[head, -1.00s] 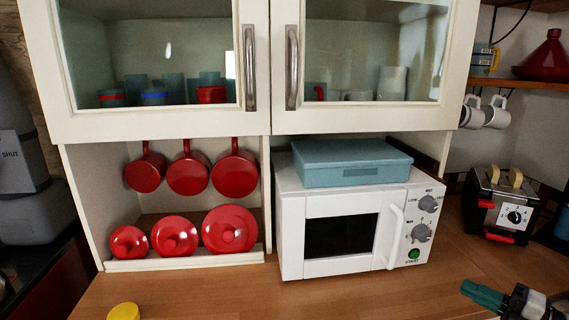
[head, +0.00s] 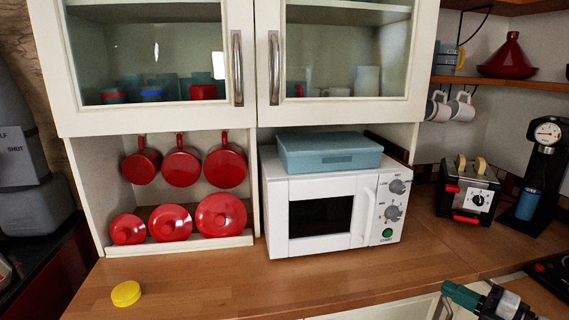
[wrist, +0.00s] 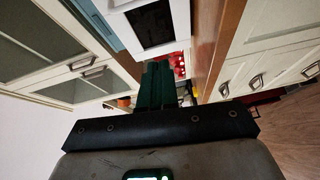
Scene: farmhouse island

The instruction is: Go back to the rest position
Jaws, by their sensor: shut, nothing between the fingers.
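My gripper (head: 460,293) shows at the lower right of the head view, in front of the counter's front edge. Its green fingers are shut with nothing between them. In the wrist view, the shut green fingers (wrist: 157,86) point toward the counter and the white microwave (wrist: 155,24). No object touches the gripper.
The wooden counter (head: 200,288) holds the microwave (head: 325,216) with a blue box (head: 330,152) on top, a yellow lid (head: 126,293), a toaster (head: 468,193) and a coffee machine (head: 541,170). Red pans (head: 181,168) hang in the shelf. Drawers lie below the counter.

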